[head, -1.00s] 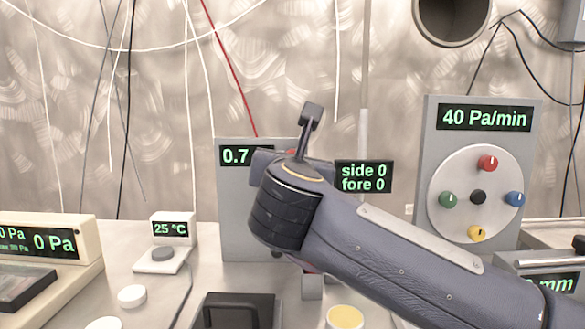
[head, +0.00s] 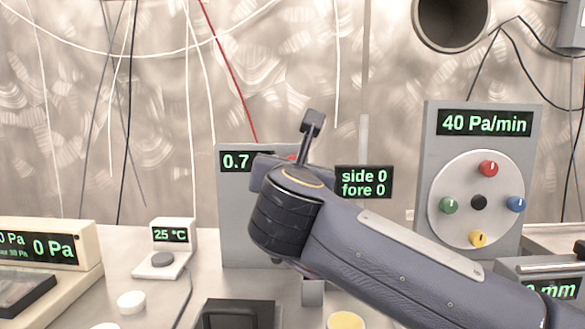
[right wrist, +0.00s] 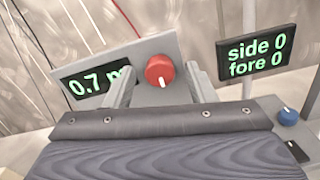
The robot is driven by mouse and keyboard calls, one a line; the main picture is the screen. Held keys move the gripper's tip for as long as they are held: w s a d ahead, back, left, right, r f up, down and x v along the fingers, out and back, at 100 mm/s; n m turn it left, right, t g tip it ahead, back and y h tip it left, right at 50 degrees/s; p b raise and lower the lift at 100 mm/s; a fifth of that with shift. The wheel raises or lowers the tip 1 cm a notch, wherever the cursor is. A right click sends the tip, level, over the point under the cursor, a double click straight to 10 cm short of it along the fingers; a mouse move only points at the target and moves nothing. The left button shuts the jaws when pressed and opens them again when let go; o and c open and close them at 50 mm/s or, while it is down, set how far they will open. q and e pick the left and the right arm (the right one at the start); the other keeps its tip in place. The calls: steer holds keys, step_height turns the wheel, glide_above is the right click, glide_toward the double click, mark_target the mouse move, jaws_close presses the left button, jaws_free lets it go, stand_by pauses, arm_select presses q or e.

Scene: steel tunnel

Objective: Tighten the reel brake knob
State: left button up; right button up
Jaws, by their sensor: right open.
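A red knob (right wrist: 160,71) with a white pointer mark sits on the grey panel (right wrist: 155,50) whose display starts with 0.7. In the right wrist view the pointer is directed down. My right gripper (right wrist: 163,69) is open, with one finger on each side of the knob; I cannot tell whether they touch it. In the head view my right wrist covers most of this panel (head: 232,205), and only a sliver of red (head: 292,157) shows above it. My left gripper is not in view.
The "side 0 fore 0" display (head: 364,182) stands just right of the panel. A taller panel (head: 430,150) reading 40 Pa/min carries several coloured knobs. A 25 °C box (head: 172,232), a white button (head: 131,302) and a dark tray (head: 205,318) are on the bench.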

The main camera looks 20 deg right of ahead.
steer(key=p+v, duration=0.1)
steer(key=v, duration=0.7)
